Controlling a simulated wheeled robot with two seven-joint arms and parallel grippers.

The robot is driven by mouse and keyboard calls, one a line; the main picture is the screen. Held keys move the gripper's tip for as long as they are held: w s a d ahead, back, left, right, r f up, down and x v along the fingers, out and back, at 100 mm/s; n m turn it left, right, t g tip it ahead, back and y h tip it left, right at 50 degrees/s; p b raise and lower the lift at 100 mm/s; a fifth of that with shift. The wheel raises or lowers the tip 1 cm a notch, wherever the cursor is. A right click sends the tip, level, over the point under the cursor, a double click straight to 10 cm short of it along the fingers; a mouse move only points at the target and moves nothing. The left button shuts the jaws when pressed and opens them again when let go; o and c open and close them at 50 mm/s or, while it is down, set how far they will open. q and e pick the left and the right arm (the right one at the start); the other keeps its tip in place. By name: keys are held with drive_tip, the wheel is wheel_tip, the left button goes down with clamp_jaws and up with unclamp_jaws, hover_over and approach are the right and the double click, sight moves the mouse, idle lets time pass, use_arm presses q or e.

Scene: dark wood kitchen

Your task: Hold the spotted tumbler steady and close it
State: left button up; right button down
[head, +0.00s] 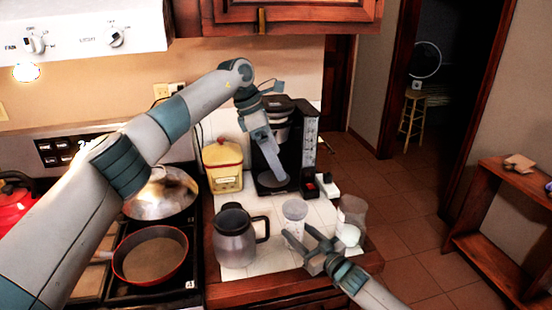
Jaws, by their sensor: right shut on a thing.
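A pale, see-through tumbler (294,211), which I take for the spotted one, stands upright on the white-tiled counter; its spots are too small to make out clearly. My right gripper (299,235) reaches in from the lower right, its fingers shut on the tumbler's lower part. A small white rounded thing (348,235) is at the clear container to the right; I cannot tell if it is a lid or whether it is inside. My left arm crosses from the left, its end (270,155) hanging in front of the coffee maker; its fingers are not clear.
A grey jug (235,238) with a dark handle stands left of the tumbler. A clear container (352,210) stands right. Behind are a black coffee maker (302,150) and a yellow canister (222,166). The stove holds a red-rimmed pan (150,258) and a lidded pan (162,195).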

drive_tip(key=c, duration=0.8)
unclamp_jaws()
drive_tip(key=b+v, duration=0.4)
drive_tip(key=v, duration=1.3)
drive_tip(key=shift+d, duration=0.2)
drive_tip(key=shift+s, duration=0.1)
